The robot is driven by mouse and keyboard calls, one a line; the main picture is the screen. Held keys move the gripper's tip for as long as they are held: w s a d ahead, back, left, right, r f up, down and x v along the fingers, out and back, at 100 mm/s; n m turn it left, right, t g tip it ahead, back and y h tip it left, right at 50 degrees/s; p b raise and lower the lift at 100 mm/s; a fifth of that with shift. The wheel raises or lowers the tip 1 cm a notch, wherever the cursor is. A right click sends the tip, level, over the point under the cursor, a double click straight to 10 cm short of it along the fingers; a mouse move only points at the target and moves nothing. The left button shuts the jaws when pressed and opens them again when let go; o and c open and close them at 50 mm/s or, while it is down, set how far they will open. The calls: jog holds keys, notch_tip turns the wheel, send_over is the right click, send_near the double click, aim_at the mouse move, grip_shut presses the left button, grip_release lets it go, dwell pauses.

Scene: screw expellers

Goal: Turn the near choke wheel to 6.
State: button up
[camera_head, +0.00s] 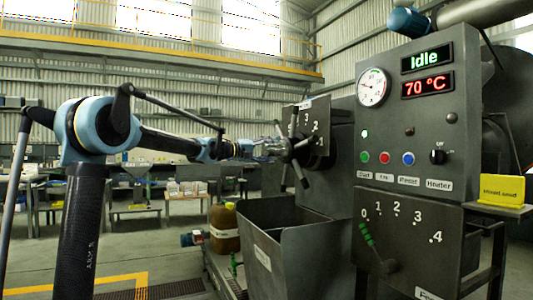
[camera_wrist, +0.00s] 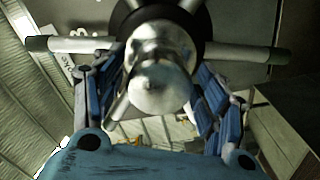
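The near choke wheel (camera_head: 302,160) is a dark hub with several grey spokes on the left side of the machine. In the wrist view, the wheel's rounded silver hub (camera_wrist: 160,75) fills the middle, with spokes out to both sides. My gripper (camera_head: 279,148) is at the wheel's front, facing the hub. In the wrist view, my gripper (camera_wrist: 160,78) has its blue-padded fingers spread on either side of the hub. Contact with the hub or spokes is unclear.
An open grey hopper (camera_head: 300,240) stands below the wheel. The control panel (camera_head: 405,130) shows "Idle" and 70 °C. A brown container (camera_head: 224,228) stands left of the hopper.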

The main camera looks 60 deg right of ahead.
jog(key=shift+a, duration=0.1)
jog(key=v, duration=1.2)
dwell(0.4)
jog(key=w+a+f+n+t+y, duration=0.2)
jog(key=w+a+f+t, duration=0.15)
jog(key=a+f, duration=0.65)
jog(key=w+a+f+n+t+y, duration=0.1)
jog(key=w+a+f+t, duration=0.3)
jog(key=a, duration=0.9)
jog(key=w+a+f+n+t+y, duration=0.2)
jog(key=w+a+f, duration=0.3)
jog(key=a+f, duration=0.55)
jog(key=s+a+f+n+y, duration=0.2)
jog(key=a+f, duration=0.6)
jog(key=a, duration=0.4)
jog(key=s+a+f+n+t+y, duration=0.1)
jog(key=s+a+f+y, duration=0.3)
jog(key=a+f, duration=0.4)
jog(key=s+a+f+n+t+y, duration=0.1)
jog(key=s+a+f+n+y, duration=0.2)
jog(key=a+f, duration=0.5)
jog(key=a+y, duration=0.1)
jog(key=a, duration=0.8)
jog(key=shift+f+n, duration=0.15)
jog(key=shift+n, duration=0.25)
